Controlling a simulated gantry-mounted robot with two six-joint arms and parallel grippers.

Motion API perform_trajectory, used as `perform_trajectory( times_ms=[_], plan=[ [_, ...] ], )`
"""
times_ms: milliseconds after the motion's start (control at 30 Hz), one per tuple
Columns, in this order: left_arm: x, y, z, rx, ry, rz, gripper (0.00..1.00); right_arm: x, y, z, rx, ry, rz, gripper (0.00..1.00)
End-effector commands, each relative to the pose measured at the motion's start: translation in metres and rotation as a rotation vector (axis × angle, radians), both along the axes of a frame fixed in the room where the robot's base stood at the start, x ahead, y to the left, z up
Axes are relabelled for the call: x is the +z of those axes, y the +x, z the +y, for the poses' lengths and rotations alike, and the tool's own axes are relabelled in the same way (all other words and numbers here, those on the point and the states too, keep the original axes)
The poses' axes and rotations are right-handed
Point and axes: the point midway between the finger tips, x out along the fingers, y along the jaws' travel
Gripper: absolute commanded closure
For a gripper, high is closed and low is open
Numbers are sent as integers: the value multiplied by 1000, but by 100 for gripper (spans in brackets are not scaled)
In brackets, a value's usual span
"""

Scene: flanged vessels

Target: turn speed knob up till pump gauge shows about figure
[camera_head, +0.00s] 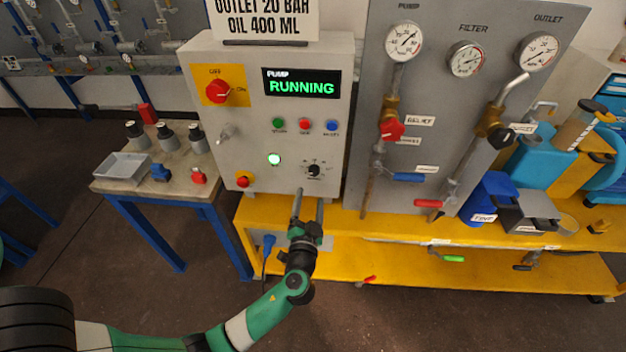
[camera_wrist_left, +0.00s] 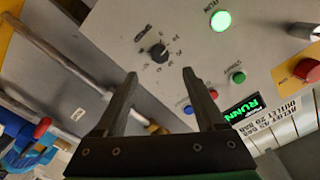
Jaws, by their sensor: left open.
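The black speed knob (camera_head: 314,170) is on the lower right of the grey control box (camera_head: 235,130). In the left wrist view the knob (camera_wrist_left: 158,52) shows beyond and between the fingertips, with printed marks around it. My left gripper (camera_head: 309,194) is open and empty, just below the knob and apart from it; its fingers also show in the left wrist view (camera_wrist_left: 160,75). The pump gauge (camera_head: 404,41) is at the upper left of the grey panel, its needle pointing up and right; its figures are too small to read. My right gripper is not in view.
The display (camera_head: 301,87) reads RUNNING and a green lamp (camera_head: 274,159) is lit. A red switch (camera_head: 218,91) and several small buttons are on the box. A red relief knob (camera_head: 391,129) and pipes stand out from the panel at right. The yellow bench (camera_head: 340,222) lies below.

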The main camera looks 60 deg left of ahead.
Motion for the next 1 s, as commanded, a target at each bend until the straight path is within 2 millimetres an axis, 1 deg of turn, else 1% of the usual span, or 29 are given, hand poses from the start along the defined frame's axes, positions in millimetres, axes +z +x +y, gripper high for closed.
perform_trajectory(
  times_ms=[33, 200, 300, 400, 533, 767, 800, 867, 1000],
  plan=[
    [0, 4, 10, 5, 0, -2, 28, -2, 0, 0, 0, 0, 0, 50],
    [-1, 26, 43, 4, -1, -3, 28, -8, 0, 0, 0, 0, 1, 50],
    [-1, 36, 61, 4, -1, -2, 28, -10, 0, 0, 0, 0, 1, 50],
    [-1, 45, 72, 2, 0, -2, 28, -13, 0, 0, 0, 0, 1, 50],
    [0, 49, 80, 0, -1, -2, 28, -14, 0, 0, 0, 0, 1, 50],
    [0, 50, 81, -1, -2, -1, 28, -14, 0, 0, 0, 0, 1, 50],
    [0, 50, 81, -1, -2, -1, 32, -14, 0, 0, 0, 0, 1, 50],
    [0, 50, 81, 0, -1, -2, 43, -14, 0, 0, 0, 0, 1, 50],
    [0, 50, 81, 0, -1, -2, 68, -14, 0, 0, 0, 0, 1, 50]
  ],
)
